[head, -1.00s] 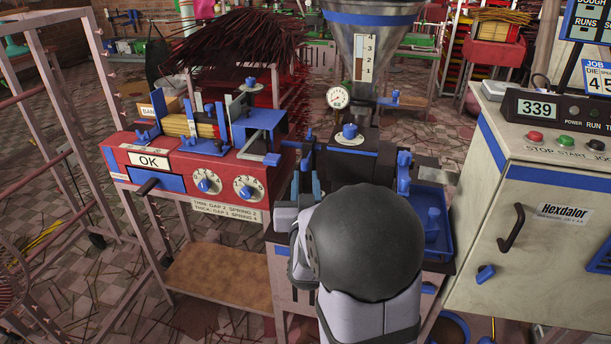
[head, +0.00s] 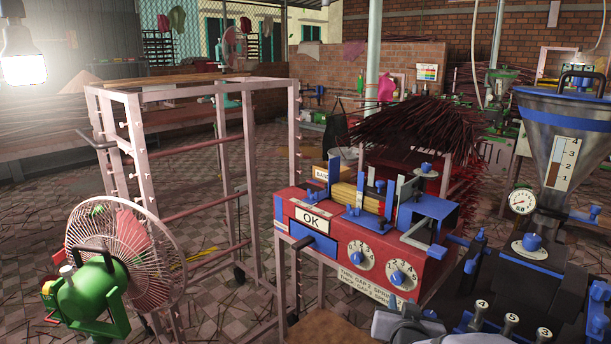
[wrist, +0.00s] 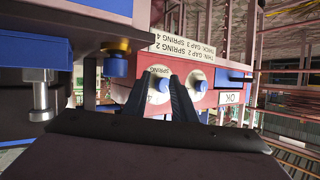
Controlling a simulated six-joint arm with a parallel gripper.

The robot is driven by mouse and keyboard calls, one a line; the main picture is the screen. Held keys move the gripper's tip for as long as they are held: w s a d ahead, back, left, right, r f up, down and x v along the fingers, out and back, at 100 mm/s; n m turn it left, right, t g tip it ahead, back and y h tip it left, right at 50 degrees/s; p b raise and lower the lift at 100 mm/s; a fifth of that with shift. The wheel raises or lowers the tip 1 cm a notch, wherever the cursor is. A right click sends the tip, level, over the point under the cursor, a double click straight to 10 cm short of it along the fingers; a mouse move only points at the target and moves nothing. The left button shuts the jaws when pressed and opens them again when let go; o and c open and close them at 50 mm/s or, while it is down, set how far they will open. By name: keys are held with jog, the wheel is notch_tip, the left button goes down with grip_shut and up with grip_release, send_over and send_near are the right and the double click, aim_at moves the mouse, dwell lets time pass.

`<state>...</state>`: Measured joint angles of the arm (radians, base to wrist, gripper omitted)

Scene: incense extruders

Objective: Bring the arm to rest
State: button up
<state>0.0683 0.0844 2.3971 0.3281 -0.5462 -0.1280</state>
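My gripper (wrist: 160,78) shows in the wrist view as two dark fingers with a gap between them. It looks open, with nothing held in the gap. Beyond the fingers is the red feeder box (wrist: 205,97), with its white dials and blue knobs, upside down in this view. In the head view only a grey part of my arm (head: 405,326) shows at the bottom edge, in front of the red feeder box (head: 345,262).
The extruder with its steel hopper (head: 560,140) and gauge (head: 522,201) stands at the right. Numbered blue-based levers (head: 510,325) are at the lower right. A pink rack (head: 140,150) and a green fan (head: 95,290) stand at the left. Tiled floor lies open behind the rack.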

jog(key=s+a+f+n+g+y, duration=0.2)
jog(key=s+a+f+g+y, duration=0.15)
jog(key=s+a+f, duration=0.3)
jog(key=s+a+f+n+g, duration=0.1)
jog(key=s+f+g, duration=0.15)
jog(key=s, duration=0.25)
jog(key=s+a+f+g+p, duration=0.1)
jog(key=s+a+g, duration=0.15)
jog(key=s, duration=0.25)
jog(key=s+a+f+n+g, duration=0.1)
jog(key=s+g, duration=0.2)
jog(key=s, duration=0.2)
jog(key=s+d+g+p, duration=0.2)
jog(key=s+d+p, duration=0.15)
jog(key=s, duration=0.35)
notch_tip(320, 180, up, 26)
jog(key=p, duration=2.4)
jog(key=shift+w+r+p, duration=0.2)
jog(key=shift+w+p, duration=0.15)
jog(key=shift+o, duration=0.5)
